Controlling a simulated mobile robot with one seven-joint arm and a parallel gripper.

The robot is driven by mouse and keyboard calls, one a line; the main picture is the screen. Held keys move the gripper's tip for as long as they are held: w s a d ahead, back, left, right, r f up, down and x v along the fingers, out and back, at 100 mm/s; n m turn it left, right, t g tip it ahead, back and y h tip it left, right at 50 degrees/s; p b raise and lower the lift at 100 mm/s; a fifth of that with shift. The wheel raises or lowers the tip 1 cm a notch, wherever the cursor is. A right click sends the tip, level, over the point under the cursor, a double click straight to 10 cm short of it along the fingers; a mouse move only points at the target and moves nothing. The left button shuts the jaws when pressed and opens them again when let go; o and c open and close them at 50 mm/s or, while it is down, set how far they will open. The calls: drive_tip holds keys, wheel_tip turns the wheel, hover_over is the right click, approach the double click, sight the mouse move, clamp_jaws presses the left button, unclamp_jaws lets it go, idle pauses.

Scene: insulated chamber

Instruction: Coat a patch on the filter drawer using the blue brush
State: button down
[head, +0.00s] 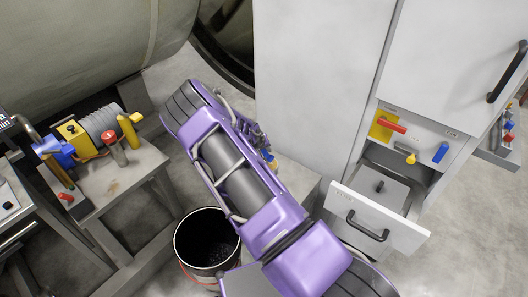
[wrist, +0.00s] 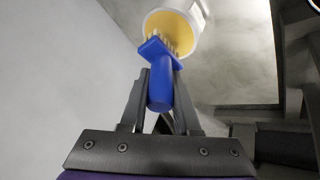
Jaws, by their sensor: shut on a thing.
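In the wrist view, my gripper (wrist: 161,84) is shut on the handle of the blue brush (wrist: 160,88). The pale bristles point away from my gripper, toward a white round pot (wrist: 202,14) with a yellow inside. The bristle tips overlap the yellow; I cannot tell whether they touch it. In the head view, the drawer (head: 365,223) in the white cabinet at right stands pulled open, with a grey block inside and a black handle on its front. I cannot make out the patch. My purple arm hides my gripper in the head view.
A black bucket (head: 206,241) stands on the floor below my arm. A bench (head: 119,183) at left holds a yellow and blue device. Red, yellow and blue handles sit on the cabinet panel (head: 416,137) above the open drawer. Floor right of the drawer is clear.

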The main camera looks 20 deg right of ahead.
drive_tip(key=shift+r+p, duration=1.3)
drive_tip(key=shift+r, duration=1.55)
drive_tip(key=shift+a+r, duration=0.1)
drive_tip(key=shift+r, duration=0.05)
drive_tip(key=s+a+r, duration=0.5)
drive_tip(key=s+r, duration=0.2)
drive_tip(key=s, duration=0.3)
drive_tip(key=s+a+r, duration=0.6)
drive_tip(key=s+r, duration=0.1)
drive_tip(key=s, duration=0.3)
drive_tip(key=shift+s+r, duration=0.15)
drive_tip(key=shift+s, duration=0.15)
